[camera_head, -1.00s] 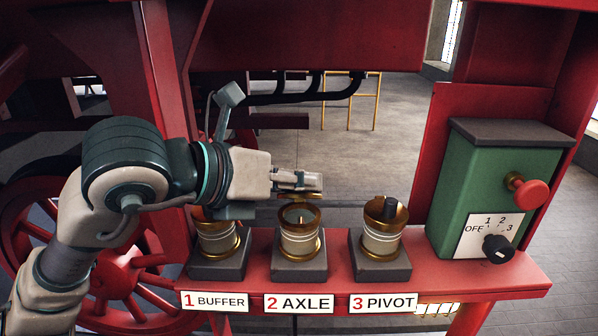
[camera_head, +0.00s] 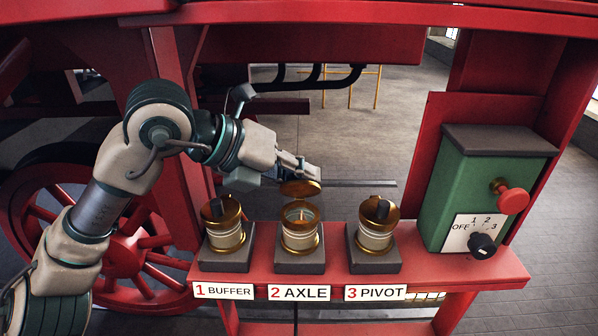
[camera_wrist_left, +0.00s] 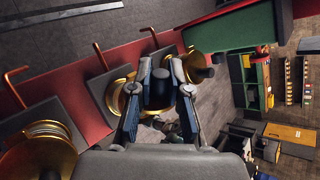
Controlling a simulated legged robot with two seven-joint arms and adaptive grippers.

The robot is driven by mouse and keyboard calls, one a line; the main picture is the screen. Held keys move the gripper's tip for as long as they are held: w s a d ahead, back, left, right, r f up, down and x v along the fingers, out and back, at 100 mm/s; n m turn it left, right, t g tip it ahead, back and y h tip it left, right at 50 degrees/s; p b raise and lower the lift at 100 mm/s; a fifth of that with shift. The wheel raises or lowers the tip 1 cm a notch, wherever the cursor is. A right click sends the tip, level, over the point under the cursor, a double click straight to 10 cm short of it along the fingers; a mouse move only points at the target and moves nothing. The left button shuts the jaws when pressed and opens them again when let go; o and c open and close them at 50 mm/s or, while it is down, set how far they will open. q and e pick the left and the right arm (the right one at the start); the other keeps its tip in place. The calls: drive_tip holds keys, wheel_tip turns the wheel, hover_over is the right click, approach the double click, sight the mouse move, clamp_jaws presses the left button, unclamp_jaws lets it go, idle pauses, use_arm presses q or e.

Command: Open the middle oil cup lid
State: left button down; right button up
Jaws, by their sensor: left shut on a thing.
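The middle oil cup (camera_head: 300,236), brass and cream on a dark block, stands behind the "2 AXLE" label (camera_head: 299,293). Its mouth is uncovered and its inside shows. Its brass lid (camera_head: 301,188) is raised above the back of the rim, directly under my left gripper (camera_head: 305,172). That gripper is shut on the lid, apparently by its dark knob (camera_wrist_left: 160,88), which shows between the two fingers (camera_wrist_left: 161,104) in the left wrist view. The fingers hide the exact contact. My right gripper is not in view.
The buffer cup (camera_head: 224,236) and pivot cup (camera_head: 375,238) stand either side, with dark-knobbed brass tops. A green control box (camera_head: 472,190) with a red button (camera_head: 511,200) and black dial (camera_head: 482,245) is at right. The red shelf (camera_head: 440,268) carries them.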

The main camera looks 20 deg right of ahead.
use_arm(q)
drive_tip(key=shift+f, duration=0.25)
drive_tip(key=c, duration=1.3)
unclamp_jaws()
drive_tip(key=shift+o, duration=1)
drive_tip(key=shift+w, duration=0.15)
drive_tip(key=shift+w+d, duration=0.15)
drive_tip(key=shift+a+r, duration=0.2)
drive_tip(key=shift+r, duration=0.1)
drive_tip(key=v, duration=0.7)
drive_tip(key=shift+f, duration=0.15)
